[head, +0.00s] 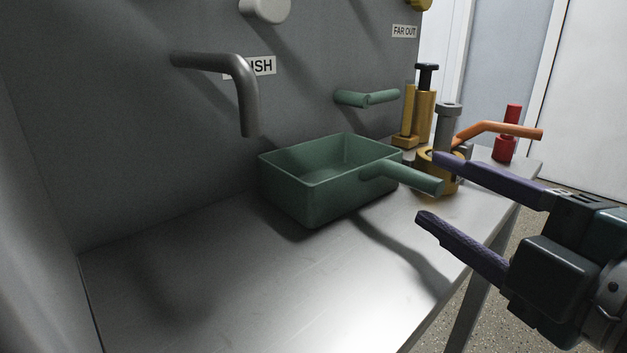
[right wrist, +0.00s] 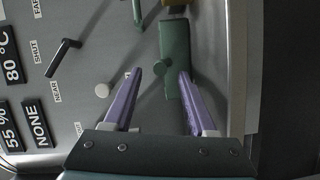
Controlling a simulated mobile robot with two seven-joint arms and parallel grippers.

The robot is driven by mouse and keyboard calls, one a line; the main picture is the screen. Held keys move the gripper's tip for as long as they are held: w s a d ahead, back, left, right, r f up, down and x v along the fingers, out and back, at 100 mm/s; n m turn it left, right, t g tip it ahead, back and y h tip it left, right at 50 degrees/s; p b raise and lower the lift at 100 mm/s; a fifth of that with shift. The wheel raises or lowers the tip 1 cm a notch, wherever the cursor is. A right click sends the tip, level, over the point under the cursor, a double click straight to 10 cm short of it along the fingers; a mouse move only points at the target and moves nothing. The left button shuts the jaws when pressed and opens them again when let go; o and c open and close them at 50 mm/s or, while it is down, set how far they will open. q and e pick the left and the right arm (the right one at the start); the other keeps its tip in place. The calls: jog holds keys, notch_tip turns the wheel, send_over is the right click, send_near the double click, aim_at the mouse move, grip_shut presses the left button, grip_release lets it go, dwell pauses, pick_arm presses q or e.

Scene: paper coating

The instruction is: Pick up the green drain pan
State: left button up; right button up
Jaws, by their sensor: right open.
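The green drain pan (head: 304,199) sits on the metal bench, an open rectangular tray with a round handle (head: 415,178) sticking out to the right. My right gripper (head: 431,187) is open, its purple fingers spread above and below the handle's end in the head view. In the right wrist view the pan (right wrist: 175,45) lies ahead, and the handle's end (right wrist: 160,69) shows in the gap between the fingertips (right wrist: 160,75). I cannot tell whether the fingertips reach past the handle's end. No contact is clear. My left gripper is not in view.
A grey bent spout (head: 243,95) juts from the wall above the pan's left side. A green lever (head: 367,98) is on the wall behind it. Brass fittings (head: 424,120), an orange handle (head: 500,130) and a red part (head: 506,140) stand close behind the gripper. The bench's front left is clear.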

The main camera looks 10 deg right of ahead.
aim_at(413, 178)
jog(key=shift+b+x, duration=0.6)
jog(key=shift+x, duration=2.05)
jog(key=shift+c, duration=0.4)
grip_shut()
jog(key=shift+r, duration=0.2)
